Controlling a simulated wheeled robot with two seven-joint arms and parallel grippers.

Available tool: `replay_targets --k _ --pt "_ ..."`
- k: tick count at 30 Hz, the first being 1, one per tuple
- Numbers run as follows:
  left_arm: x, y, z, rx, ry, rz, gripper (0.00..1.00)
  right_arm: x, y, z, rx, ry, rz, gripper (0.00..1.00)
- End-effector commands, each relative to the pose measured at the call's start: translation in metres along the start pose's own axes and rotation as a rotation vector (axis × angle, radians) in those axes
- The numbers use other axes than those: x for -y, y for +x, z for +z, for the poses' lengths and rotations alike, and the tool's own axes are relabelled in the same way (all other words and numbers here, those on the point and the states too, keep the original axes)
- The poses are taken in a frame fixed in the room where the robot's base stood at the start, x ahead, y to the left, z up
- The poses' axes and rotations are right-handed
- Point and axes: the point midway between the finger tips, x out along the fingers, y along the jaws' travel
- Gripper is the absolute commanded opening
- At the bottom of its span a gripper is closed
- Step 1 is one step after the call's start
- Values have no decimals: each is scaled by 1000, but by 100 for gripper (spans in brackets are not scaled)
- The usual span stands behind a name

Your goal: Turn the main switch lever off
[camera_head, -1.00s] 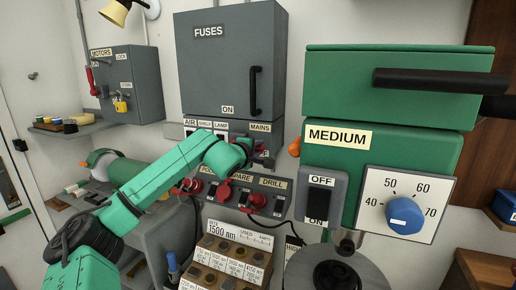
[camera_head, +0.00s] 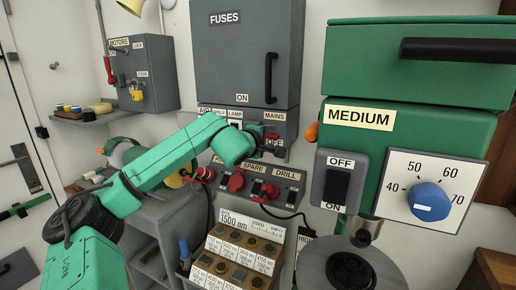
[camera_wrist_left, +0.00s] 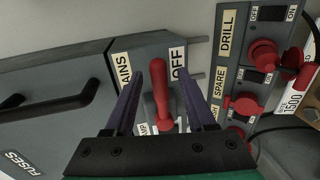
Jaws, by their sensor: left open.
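The main switch lever has a red handle (camera_wrist_left: 162,100) and sits on a grey panel beside a MAINS label (camera_wrist_left: 124,70) and an OFF label (camera_wrist_left: 179,62). In the wrist view my left gripper (camera_wrist_left: 163,76) is open, with one dark finger on each side of the lever. I cannot tell whether either finger touches it. In the head view my left gripper (camera_head: 250,146) is at the panel under the fuse box, and my green arm hides most of the fingers and lever. A small red part (camera_head: 272,134) shows just right of it, by the OFF label.
The grey fuse box (camera_head: 245,60) is above the panel. Red plugs (camera_head: 237,181) and a cable are below it. A socket block (camera_head: 235,255) stands lower down. A green MEDIUM machine (camera_head: 420,125) with a blue dial (camera_head: 429,201) is to the right.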

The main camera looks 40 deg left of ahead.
Motion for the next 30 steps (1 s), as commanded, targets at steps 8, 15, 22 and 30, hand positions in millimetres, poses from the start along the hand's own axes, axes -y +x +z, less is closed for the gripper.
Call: replay_targets --k 8,15,22,30 --pt "12 -54 0 -5 9 6 56 0 65 6 1 0 2 0" --pt "5 -109 1 -2 3 2 56 0 91 9 0 -1 2 0" --pt "2 -120 2 1 2 -4 56 0 91 9 1 0 2 0" --pt "2 -119 1 1 2 -3 56 0 91 9 1 -1 2 0"
